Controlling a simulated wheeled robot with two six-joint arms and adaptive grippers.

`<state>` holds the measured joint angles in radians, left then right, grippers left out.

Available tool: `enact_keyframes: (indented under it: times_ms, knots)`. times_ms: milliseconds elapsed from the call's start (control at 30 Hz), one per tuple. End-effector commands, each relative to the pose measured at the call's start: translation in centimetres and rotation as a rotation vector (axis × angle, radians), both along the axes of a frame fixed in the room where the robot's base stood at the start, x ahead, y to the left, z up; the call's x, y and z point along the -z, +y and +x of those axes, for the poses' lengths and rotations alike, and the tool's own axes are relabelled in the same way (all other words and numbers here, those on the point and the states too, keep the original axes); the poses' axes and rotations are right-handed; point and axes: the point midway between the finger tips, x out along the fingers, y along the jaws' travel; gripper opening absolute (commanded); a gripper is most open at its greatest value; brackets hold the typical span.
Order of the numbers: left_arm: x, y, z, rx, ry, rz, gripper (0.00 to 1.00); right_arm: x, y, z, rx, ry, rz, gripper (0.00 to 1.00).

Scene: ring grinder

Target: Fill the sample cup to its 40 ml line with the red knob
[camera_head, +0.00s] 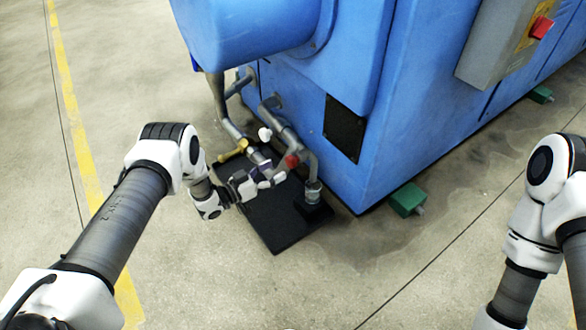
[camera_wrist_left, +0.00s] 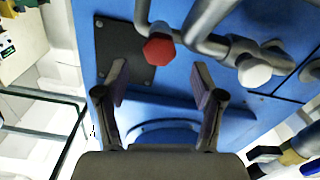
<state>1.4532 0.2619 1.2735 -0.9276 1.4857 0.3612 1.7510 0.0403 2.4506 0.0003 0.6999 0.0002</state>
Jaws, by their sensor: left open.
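The red knob (camera_head: 291,161) sits on the grey pipework at the corner of the blue machine. In the left wrist view the red knob (camera_wrist_left: 158,49) appears just beyond and between my fingertips, with no finger seen touching it. My left gripper (camera_head: 272,178) is beside the knob on its left; the wrist view shows its fingers (camera_wrist_left: 160,80) spread and empty. The sample cup (camera_head: 313,192) stands on a small black block under the downturned pipe end. Its line and liquid level are too small to read. My right gripper is out of view.
A white knob (camera_head: 264,134) is on the pipes close by; it also shows in the wrist view (camera_wrist_left: 254,73). A black mat (camera_head: 277,232) lies below. The blue machine (camera_head: 385,130) stands behind, with a green foot (camera_head: 408,199) at right. The front floor is clear.

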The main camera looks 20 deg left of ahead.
Motion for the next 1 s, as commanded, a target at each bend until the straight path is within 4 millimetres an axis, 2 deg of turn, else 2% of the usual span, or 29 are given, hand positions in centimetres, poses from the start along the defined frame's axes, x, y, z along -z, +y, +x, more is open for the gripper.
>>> enact_keyframes:
  times_ms: [100,300,433,633,767,800,1000]
  knots:
    - [0.4,-1.5,1.7,0.004,-0.003,0.000,0.68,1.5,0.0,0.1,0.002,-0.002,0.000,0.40]
    - [0.3,-3.6,4.5,0.001,-0.001,0.001,0.68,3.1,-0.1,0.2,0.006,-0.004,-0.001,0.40]
    - [0.0,-4.1,5.2,0.000,-0.001,0.001,0.68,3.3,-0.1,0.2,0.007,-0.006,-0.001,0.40]
    - [-0.1,-4.1,5.3,-0.001,0.001,0.001,0.68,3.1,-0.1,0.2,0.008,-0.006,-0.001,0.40]
    - [-0.1,-4.1,5.2,-0.001,0.001,0.001,0.22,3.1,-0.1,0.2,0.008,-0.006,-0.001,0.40]
    - [-0.1,-4.1,5.2,-0.001,0.001,0.001,0.08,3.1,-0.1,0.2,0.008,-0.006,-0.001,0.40]
    - [-0.1,-4.1,5.2,-0.001,0.000,0.002,0.07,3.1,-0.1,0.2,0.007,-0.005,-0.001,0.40]
